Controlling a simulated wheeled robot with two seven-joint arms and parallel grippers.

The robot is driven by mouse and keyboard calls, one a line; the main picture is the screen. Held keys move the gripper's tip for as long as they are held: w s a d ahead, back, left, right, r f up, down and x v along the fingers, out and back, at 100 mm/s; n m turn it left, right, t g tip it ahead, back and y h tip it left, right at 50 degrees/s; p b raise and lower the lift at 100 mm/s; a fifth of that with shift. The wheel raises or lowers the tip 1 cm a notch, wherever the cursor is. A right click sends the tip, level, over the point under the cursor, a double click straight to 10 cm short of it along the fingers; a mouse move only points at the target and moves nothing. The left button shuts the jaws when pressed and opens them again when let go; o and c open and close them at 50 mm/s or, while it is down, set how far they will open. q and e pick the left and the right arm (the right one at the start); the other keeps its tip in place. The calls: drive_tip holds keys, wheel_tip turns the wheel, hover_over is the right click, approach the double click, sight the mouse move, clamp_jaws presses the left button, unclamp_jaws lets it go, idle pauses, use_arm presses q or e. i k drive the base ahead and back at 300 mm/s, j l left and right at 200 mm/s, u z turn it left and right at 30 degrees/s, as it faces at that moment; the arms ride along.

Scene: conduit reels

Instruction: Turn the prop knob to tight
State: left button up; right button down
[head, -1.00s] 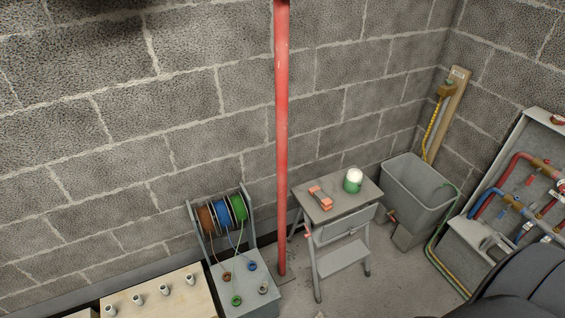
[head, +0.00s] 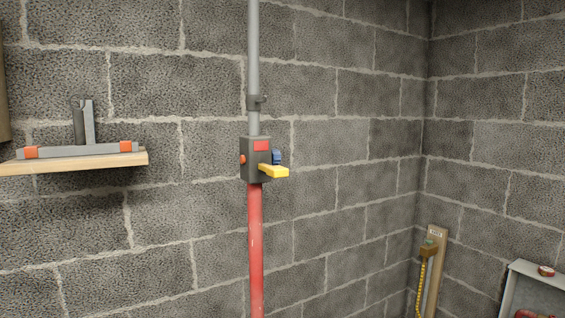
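The prop is a red vertical post (head: 256,245) with a thinner grey tube (head: 253,60) rising from it against the block wall. A dark grey box (head: 251,160) sits where the two meet. It has a red patch on its front and an orange button on its left side. A yellow lever-like piece (head: 274,171) sticks out to the right, with a small blue knob (head: 277,156) just above and behind it. I cannot tell which of these is the prop knob, and no tight marking is readable. Neither gripper is in view.
A wooden shelf (head: 75,166) on the left wall bears a grey bar with orange ends and an upright dark tool. A wooden board with a yellow chain (head: 433,265) leans in the right corner. A grey panel (head: 532,287) stands at lower right. The space around the box looks clear.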

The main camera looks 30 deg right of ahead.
sight(277, 154)
drive_tip(key=l+u, duration=0.15)
drive_tip(key=l, duration=0.7)
drive_tip(key=l+u, duration=0.15)
drive_tip(key=l, duration=0.65)
drive_tip(key=k+l+u, duration=0.15)
drive_tip(key=l, duration=0.7)
drive_tip(key=l+z, duration=0.1)
drive_tip(key=l, duration=0.45)
drive_tip(key=k, duration=0.05)
